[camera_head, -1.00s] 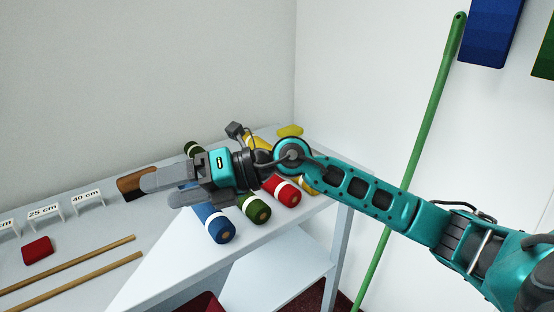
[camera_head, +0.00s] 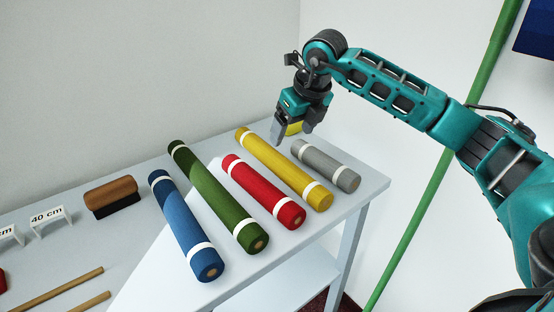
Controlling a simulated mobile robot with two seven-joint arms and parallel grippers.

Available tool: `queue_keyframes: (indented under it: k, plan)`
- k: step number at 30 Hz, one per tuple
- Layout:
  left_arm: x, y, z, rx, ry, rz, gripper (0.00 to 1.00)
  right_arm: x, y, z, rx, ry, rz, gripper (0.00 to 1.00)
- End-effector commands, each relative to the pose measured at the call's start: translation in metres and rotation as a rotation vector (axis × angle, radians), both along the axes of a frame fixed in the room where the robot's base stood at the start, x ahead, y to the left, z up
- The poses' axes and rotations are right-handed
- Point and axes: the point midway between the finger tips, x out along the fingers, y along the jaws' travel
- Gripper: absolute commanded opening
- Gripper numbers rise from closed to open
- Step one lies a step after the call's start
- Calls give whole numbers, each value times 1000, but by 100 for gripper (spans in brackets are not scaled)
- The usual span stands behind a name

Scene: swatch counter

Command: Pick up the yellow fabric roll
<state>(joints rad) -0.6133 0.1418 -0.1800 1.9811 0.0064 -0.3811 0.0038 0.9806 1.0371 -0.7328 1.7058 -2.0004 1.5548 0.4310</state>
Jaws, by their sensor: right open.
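The yellow fabric roll (camera_head: 281,167) lies on the counter between a red roll (camera_head: 262,190) and a grey roll (camera_head: 326,165). It has a white band near each end and is fully visible. My right gripper (camera_head: 292,139) points down above the back of the counter, just right of the yellow roll's far end. It is open and empty, apart from the roll. My left gripper is not in view.
A green roll (camera_head: 218,196) and a blue roll (camera_head: 183,224) lie left of the red one. A brush (camera_head: 111,196), a "40 cm" sign (camera_head: 47,217) and wooden sticks (camera_head: 58,290) are at the left. A green pole (camera_head: 440,165) leans at the right. The counter's front edge is clear.

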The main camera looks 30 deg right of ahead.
Motion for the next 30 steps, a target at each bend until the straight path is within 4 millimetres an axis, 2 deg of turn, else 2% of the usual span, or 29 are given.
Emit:
queue_keyframes:
  k: [1,6,14,21,25,30]
  plan:
    - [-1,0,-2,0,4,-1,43,4,1,-12,1,5,0,82]
    - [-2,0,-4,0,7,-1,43,16,2,-39,2,3,0,82]
    - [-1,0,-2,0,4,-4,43,25,4,-58,2,1,2,82]
    - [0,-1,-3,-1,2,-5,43,41,10,-90,3,3,1,82]
    - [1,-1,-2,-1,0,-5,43,44,10,-98,0,2,1,82]
    - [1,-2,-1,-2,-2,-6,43,45,10,-99,1,0,1,82]
